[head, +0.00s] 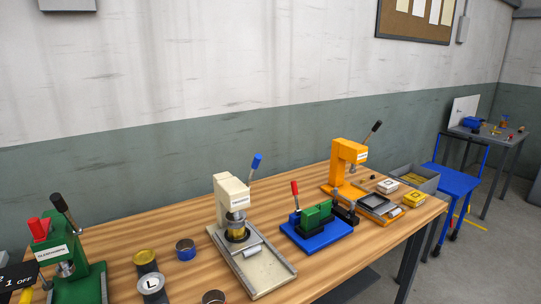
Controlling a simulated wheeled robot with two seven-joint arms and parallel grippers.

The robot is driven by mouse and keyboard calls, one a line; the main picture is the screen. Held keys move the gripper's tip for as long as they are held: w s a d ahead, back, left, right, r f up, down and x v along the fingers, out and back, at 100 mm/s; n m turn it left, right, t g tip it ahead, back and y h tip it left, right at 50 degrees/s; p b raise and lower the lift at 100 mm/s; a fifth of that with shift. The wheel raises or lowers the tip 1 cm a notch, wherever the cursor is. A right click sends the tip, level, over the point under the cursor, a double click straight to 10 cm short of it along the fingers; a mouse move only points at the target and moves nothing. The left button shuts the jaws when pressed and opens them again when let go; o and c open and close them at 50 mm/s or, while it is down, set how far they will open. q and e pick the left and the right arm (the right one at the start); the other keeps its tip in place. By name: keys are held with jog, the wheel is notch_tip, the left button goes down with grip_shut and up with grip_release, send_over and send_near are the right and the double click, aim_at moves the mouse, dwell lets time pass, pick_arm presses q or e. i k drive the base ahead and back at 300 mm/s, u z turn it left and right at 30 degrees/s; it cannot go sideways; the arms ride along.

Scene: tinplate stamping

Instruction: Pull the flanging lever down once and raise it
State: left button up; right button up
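Several lever machines stand on the wooden table, and their labels are too small to read surely, so I cannot tell which lever is the flanging one. A cream press (232,190) with a raised blue-tipped lever (257,162) holds a gold can-like piece (237,229). A green press (83,280) has a dark lever (62,206) tilted up. An orange press (341,167) has a dark lever (373,131) raised up to the right. A blue-based green fixture (316,215) has an upright red-tipped lever (295,192). Neither gripper is in view.
Loose cans, one gold-topped (145,258), one marked L (151,284) and one with a blue band (186,250), stand between the green and cream presses. A grey bin (415,178) is at the table's far end.

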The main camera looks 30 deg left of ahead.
aim_at(256, 161)
jog(key=u, duration=0.6)
jog(key=i, duration=0.85)
jog(key=u, duration=0.9)
